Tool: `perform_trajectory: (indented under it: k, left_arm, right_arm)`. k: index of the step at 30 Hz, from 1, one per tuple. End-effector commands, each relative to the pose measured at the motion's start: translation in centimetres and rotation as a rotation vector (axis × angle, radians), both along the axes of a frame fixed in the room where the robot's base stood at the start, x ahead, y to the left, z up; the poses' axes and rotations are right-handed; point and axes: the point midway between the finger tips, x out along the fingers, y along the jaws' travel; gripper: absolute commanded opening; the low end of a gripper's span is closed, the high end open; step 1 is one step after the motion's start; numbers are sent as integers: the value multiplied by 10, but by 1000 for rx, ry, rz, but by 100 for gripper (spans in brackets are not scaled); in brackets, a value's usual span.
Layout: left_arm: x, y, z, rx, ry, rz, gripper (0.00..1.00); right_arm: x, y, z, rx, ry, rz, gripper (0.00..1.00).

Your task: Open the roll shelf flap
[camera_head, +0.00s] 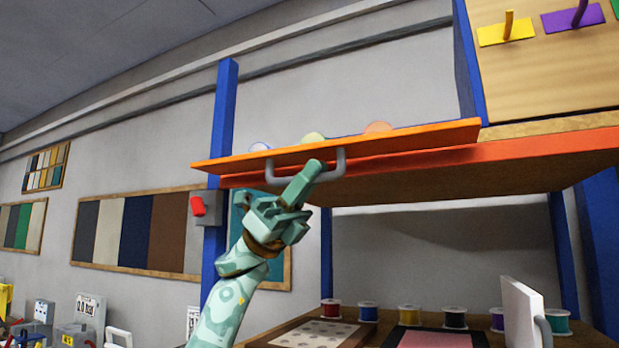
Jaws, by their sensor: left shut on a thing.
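The roll shelf flap (400,140) is a long orange panel along the front of the high shelf. I see it at a shallow slant, and its exact angle is hard to tell. A grey bar handle (341,163) is fixed to it. My left gripper (312,170), pale green, reaches up from below and is shut on the handle near its right part. The fingers hide part of the bar. My right gripper is not in view.
Blue posts (223,125) frame the shelf, and a grey box with a red switch (198,206) is on the left one. Below, a bench holds several thread spools (368,312) and a white upright panel (521,315). The space left of my arm is open.

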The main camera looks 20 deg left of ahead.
Motion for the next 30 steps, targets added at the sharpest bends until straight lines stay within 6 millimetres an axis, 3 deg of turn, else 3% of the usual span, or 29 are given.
perform_trajectory:
  k: [11, 12, 14, 23, 30]
  left_arm:
    - [0, -1, 0, 3, -4, 2, 0]
    - [0, -1, 0, 3, -4, 2, 18]
    - [0, -1, 0, 3, -4, 2, 34]
    - [1, 1, -2, 2, -3, 2, 34]
    - [7, 27, -29, 1, -1, 4, 34]
  right_arm:
    - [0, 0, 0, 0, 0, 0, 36]
    - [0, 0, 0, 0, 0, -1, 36]
    - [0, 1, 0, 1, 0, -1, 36]
    - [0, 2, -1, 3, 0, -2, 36]
    - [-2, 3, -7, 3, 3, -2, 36]
